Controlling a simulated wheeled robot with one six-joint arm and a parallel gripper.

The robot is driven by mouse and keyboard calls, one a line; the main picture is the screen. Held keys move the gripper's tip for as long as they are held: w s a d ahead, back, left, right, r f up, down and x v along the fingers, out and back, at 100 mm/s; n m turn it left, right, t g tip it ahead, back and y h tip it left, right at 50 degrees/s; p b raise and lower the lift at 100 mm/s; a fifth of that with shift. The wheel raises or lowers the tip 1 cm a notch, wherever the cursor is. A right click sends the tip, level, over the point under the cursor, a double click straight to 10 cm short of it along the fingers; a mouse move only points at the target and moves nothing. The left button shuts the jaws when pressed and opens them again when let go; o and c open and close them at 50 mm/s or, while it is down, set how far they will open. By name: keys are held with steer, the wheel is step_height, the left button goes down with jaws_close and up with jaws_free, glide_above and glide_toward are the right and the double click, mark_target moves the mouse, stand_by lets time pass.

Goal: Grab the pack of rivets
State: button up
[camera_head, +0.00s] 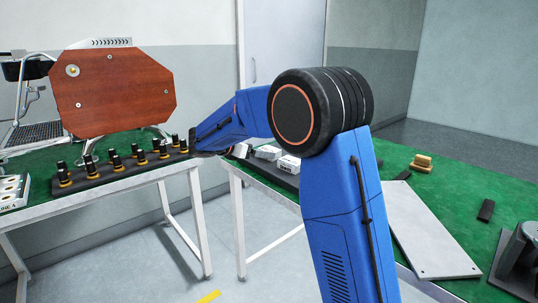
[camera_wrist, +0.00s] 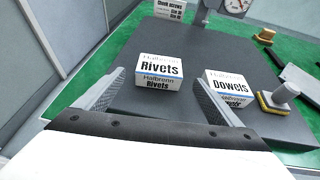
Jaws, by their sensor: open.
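The pack of rivets (camera_wrist: 158,70) is a small white box with "Halbrenn Rivets" in black letters and a blue line. It sits on a dark grey tray (camera_wrist: 122,94) in the wrist view. My gripper (camera_wrist: 157,78) is open, with one finger to the left of the pack and one to its right. The pack is just ahead of and between the fingertips, with gaps visible on both sides.
A third white box (camera_wrist: 170,9) and a gauge (camera_wrist: 237,5) are farther back. A light panel (camera_head: 430,230) lies on the green table.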

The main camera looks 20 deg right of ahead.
mark_target(269, 149)
steer(key=shift+x, duration=3.75)
steer(key=shift+r, duration=0.15)
steer(key=c, duration=1.2)
steer(key=shift+c, duration=0.2)
steer(key=shift+r, duration=0.1)
